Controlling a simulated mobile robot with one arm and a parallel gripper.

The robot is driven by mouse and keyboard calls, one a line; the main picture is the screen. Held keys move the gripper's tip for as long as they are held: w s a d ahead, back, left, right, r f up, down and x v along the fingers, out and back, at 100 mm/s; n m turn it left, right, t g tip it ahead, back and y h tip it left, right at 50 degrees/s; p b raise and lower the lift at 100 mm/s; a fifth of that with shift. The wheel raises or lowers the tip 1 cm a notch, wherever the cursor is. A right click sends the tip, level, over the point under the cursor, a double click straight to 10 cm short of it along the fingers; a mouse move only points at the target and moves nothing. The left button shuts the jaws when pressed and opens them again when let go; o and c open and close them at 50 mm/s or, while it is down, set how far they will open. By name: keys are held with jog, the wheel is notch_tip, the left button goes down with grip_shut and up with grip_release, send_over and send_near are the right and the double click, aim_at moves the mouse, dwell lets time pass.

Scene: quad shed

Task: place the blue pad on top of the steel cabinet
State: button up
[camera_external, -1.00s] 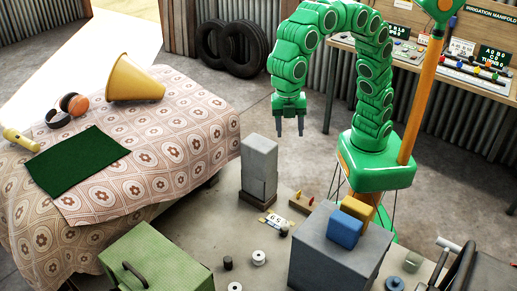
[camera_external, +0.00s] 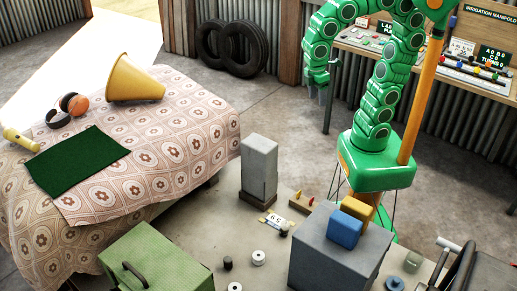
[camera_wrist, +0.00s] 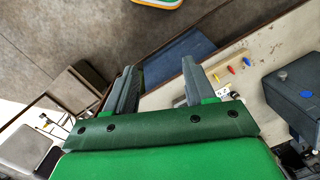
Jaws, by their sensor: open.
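My gripper (camera_external: 317,94) hangs with its fingers down, in front of the workbench at the back. In the wrist view my gripper (camera_wrist: 157,88) is open with nothing between its fingers. A flat, dark blue piece (camera_wrist: 183,60), which looks like the blue pad, shows beyond and between the fingertips, partly hidden by them. I cannot pick it out in the external view. A large grey box (camera_external: 325,262) at the front could be the steel cabinet, but I cannot be sure.
A grey upright block (camera_external: 259,165) stands on the low platform. A green case (camera_external: 165,262) is at the front. The cloth-covered bed (camera_external: 185,150) holds a green mat (camera_external: 75,161) and a yellow cone (camera_external: 133,80). The back workbench (camera_external: 425,66) carries small parts. Floor between bed and tyres is clear.

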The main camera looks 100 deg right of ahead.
jog(key=s+d+f+m, duration=0.4)
jog(key=s+d+f, duration=0.1)
jog(key=s, duration=0.5)
jog(key=shift+s+d+f, duration=0.2)
jog(key=shift+s, duration=0.15)
